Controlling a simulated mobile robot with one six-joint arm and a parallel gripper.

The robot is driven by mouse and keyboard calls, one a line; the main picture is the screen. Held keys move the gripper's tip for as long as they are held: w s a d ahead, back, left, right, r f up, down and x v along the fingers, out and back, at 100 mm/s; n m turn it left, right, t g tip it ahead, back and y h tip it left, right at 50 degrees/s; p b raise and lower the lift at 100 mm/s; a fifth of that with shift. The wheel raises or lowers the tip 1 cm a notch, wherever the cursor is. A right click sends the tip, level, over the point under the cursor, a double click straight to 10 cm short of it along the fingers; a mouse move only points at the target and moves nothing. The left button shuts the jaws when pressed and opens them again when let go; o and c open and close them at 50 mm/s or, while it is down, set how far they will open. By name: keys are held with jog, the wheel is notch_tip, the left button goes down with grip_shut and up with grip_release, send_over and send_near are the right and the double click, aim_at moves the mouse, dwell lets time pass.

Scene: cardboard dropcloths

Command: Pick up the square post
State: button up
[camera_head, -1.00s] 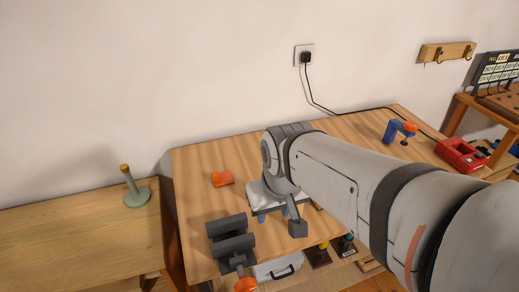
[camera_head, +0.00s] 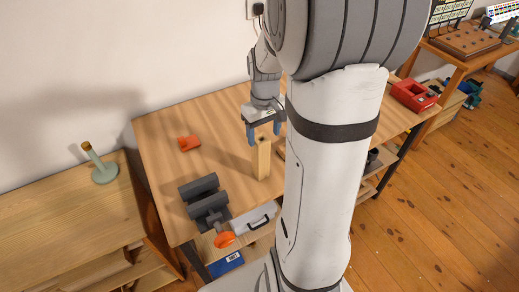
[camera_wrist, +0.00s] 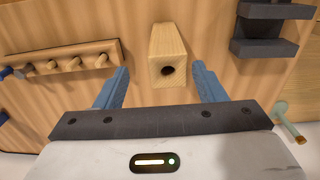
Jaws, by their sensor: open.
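The square post (camera_head: 262,160) is a light wooden block with a dark hole in its end. It stands upright on the wooden table in the head view. In the wrist view the square post (camera_wrist: 167,52) shows its holed end between the two blue fingers. My gripper (camera_head: 264,134) is open, with its fingers on either side of the post's top. In the wrist view my gripper (camera_wrist: 162,82) has a visible gap on each side of the post. I cannot tell how far down the fingers reach along it.
Dark grey rollers (camera_head: 203,198) and an orange piece (camera_head: 189,143) are on the table (camera_head: 170,125) left of the post. A wooden peg rack (camera_wrist: 75,63) lies left of the post in the wrist view. A red bin (camera_head: 414,95) stands at the right.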

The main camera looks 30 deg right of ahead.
aim_at(261, 147)
jog(key=f, duration=0.4)
jog(key=a+f, duration=0.1)
jog(key=f, duration=0.1)
jog(key=shift+w+p, duration=0.1)
jog(key=shift+p, duration=0.25)
jog(key=shift+c, duration=0.3)
jog(key=c, duration=1.1)
